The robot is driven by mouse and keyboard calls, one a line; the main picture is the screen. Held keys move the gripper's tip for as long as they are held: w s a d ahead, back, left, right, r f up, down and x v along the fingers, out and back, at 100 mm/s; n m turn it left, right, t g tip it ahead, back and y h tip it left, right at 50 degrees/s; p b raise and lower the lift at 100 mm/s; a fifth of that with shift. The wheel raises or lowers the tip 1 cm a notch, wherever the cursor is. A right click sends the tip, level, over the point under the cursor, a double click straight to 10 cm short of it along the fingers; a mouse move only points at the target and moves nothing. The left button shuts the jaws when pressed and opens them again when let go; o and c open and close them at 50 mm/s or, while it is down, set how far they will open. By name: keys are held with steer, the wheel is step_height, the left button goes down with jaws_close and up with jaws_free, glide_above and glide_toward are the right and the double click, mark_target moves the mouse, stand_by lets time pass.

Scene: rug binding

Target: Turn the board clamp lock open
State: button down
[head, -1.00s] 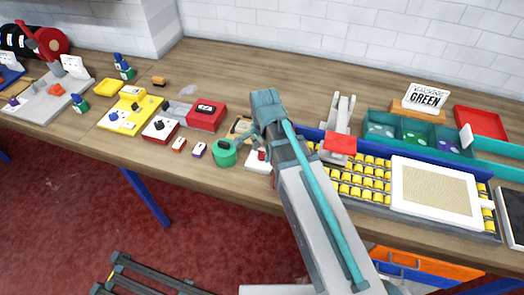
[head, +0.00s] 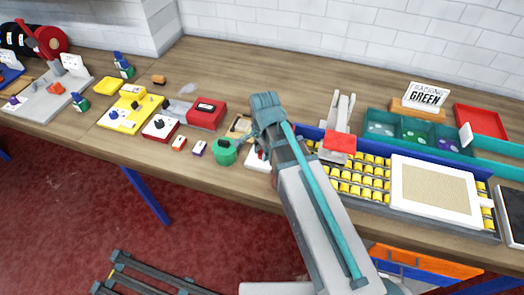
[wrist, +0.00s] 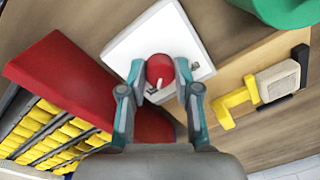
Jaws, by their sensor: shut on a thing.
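In the wrist view a round red knob (wrist: 159,68) with a white pointer mark stands on a square white plate (wrist: 143,36); I take it to be the board clamp lock. My gripper (wrist: 160,82) is shut on this knob, one finger on each side. In the head view the white plate (head: 253,163) shows at the table's front edge, left of the roller bed, and my arm hides most of the knob. The red-topped clamp (head: 340,143) stands over the rollers; a large red block (wrist: 58,75) lies left of the plate in the wrist view.
A green round container (head: 225,152) stands just left of the plate. A wooden block with a yellow part (wrist: 236,103) is close on the right in the wrist view. Yellow rollers (head: 362,178) and a framed board (head: 437,192) lie to the right.

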steer(key=shift+n, duration=0.3)
steer(key=n, duration=0.4)
steer(key=shift+d, duration=0.1)
steer(key=n, duration=0.4)
steer(key=shift+n, duration=0.4)
steer(key=n, duration=0.4)
steer(key=shift+n+g+p, duration=0.3)
steer(key=shift+w+n, duration=0.1)
steer(key=shift+n, duration=1.8)
steer(key=c, duration=0.8)
jaws_free()
